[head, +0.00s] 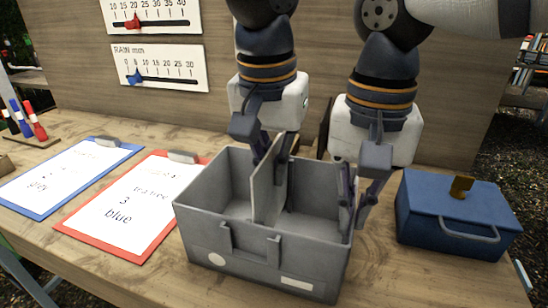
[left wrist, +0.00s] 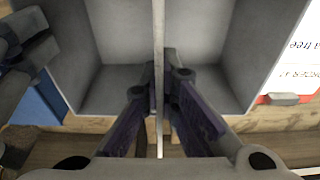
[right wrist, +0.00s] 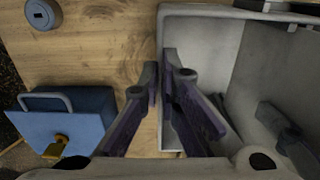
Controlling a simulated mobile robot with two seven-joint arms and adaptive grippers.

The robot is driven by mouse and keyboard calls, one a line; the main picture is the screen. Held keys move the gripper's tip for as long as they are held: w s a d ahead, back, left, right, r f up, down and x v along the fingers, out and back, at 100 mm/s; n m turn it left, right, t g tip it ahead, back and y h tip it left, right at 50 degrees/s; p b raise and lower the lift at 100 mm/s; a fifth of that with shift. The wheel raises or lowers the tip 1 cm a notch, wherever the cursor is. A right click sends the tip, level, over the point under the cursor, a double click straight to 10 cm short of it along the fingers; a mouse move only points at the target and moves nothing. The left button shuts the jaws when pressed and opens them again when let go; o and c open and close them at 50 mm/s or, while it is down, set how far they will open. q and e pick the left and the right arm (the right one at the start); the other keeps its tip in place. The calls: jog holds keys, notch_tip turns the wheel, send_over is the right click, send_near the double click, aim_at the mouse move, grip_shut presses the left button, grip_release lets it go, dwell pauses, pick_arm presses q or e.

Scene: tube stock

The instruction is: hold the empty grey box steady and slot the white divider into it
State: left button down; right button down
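The grey box (head: 262,263) stands upright on the table and holds nothing but the divider. The pale divider (head: 264,192) stands upright between its two halves, its lower part inside and its top above the rim; whether it sits in its slots is hidden by the front wall. My left gripper (head: 274,158) is shut on the divider's upper part; the left wrist view shows the divider (left wrist: 158,45) edge-on between the fingertips (left wrist: 160,80). My right gripper (head: 352,200) straddles the box's right wall, its fingertips (right wrist: 166,68) closed on that wall in the right wrist view.
A blue lidded box (head: 450,215) with a handle and brass clasp stands just right of the grey box. A red clipboard (head: 130,208) and a blue clipboard (head: 62,178) lie to the left. A wooden board with gauges (head: 160,68) rises behind.

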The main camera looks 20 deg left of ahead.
pick_arm(q)
jog(key=shift+f, duration=0.15)
jog(key=shift+f, duration=1.35)
jog(key=c, duration=1.7)
grip_release()
jog(key=r, duration=0.4)
jog(key=s+r, duration=0.1)
jog(key=r, duration=0.3)
jog(key=s+r, duration=0.1)
jog(key=r, duration=0.3)
jog(key=shift+w, duration=0.1)
